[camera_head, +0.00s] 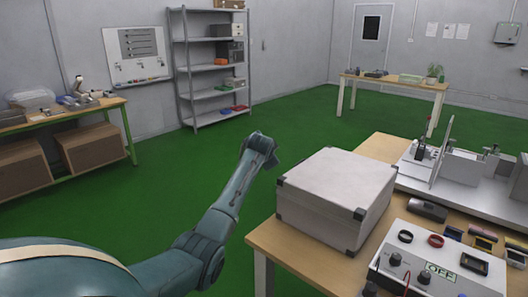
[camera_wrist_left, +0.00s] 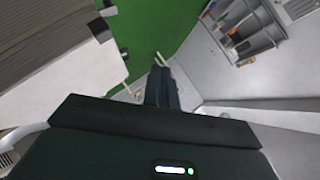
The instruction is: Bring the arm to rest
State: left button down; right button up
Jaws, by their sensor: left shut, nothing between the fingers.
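My left arm (camera_head: 212,228) comes in from the left in the head view and reaches forward over the green floor, left of the white case. Its far end (camera_head: 260,150) is raised, clear of the table, and the fingers cannot be made out there. In the left wrist view my left gripper (camera_wrist_left: 160,64) points away from the camera with its dark fingers together. Nothing is held between them. My right gripper is in neither view.
A white case (camera_head: 330,195) with dark corners stands on the wooden table (camera_head: 285,250) just right of the arm. A control box (camera_head: 440,265) and a grey fixture (camera_head: 470,170) are farther right. A metal shelf (camera_head: 208,66) stands behind. Green floor (camera_head: 170,190) beside the arm is clear.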

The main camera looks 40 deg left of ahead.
pick_arm(q)
jog(key=shift+s+r, duration=0.3)
jog(key=s+d+f+m+h, duration=0.1)
jog(key=s+d+f, duration=0.3)
jog(key=d+f, duration=0.25)
jog(key=s+d+f+t+h, duration=0.1)
jog(key=s+d+f+h, duration=0.1)
jog(key=s+d+f, duration=0.35)
jog(key=s+d+f+m+h, duration=0.1)
jog(key=s+d+f, duration=0.2)
jog(key=d+f, duration=0.55)
jog(key=s+d+f+n+h, duration=0.1)
jog(key=s+d+f+h, duration=0.2)
jog(key=s+d, duration=0.5)
jog(key=s+d+f+n+h, duration=0.2)
jog(key=s+d, duration=0.7)
jog(key=s, duration=0.8)
jog(key=shift+f+h, duration=0.4)
jog(key=shift+f, duration=0.5)
jog(key=shift+d, duration=0.1)
